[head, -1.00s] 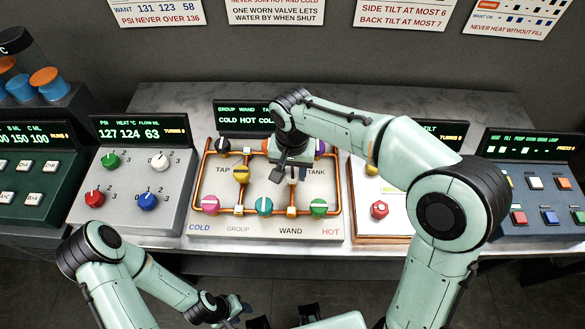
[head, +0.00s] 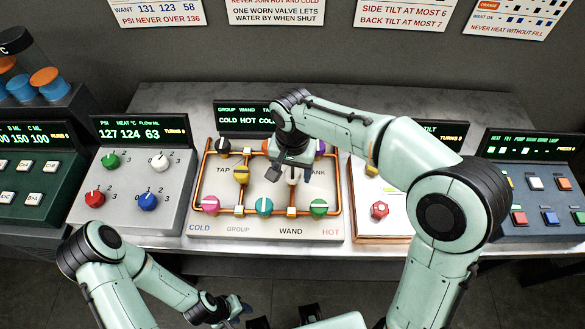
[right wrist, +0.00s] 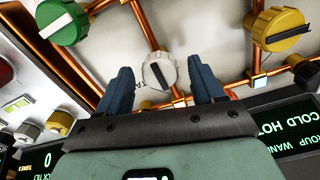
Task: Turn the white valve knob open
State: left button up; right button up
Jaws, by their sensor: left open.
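The white valve knob (right wrist: 161,70) is on the pipe panel, between the two fingers of my right gripper (right wrist: 160,74) in the right wrist view. The fingers are apart, one on each side of the knob, with a gap visible on both sides. A dark line on the knob's face runs at a slant. In the head view my right gripper (head: 290,174) hangs over the panel and hides most of the white knob (head: 292,177). My left gripper (head: 238,311) is open, low in the head view in front of the counter, apart from the panel.
Other knobs sit close by on the copper pipes: yellow (head: 241,174), teal (head: 264,206), pink (head: 210,204) and green (head: 319,207). A grey dial box (head: 128,215) stands to the left and a panel with a red knob (head: 379,210) to the right.

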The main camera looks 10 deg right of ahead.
aim_at(293, 174)
jog(key=shift+r, duration=0.1)
pick_arm(q)
jog(key=w+r+p, duration=0.2)
jog(key=r, duration=0.1)
jog(key=shift+w, duration=0.1)
pick_arm(e)
notch_tip(293, 174, up, 13)
pick_arm(q)
jog(key=shift+f, duration=0.1)
dwell(0.5)
